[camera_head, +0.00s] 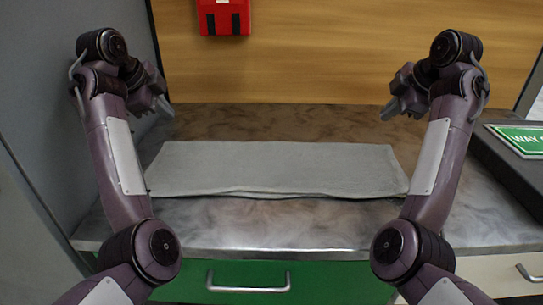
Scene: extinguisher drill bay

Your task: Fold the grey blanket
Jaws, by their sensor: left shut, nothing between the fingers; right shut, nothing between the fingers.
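The grey blanket (275,168) lies flat on the counter as a wide strip, its long sides running left to right. Its front edge shows more than one layer, slightly wavy. My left gripper (163,108) is shut and empty above the counter, behind the blanket's back left corner. My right gripper (390,112) is shut and empty above the counter, behind the blanket's back right corner. Neither gripper touches the blanket.
The metal counter (270,225) is bare in front of the blanket and behind it. A dark box with a green sign (518,137) stands at the right. A red box (223,16) hangs on the wooden back wall. A grey wall closes the left side. A green drawer (310,278) is below.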

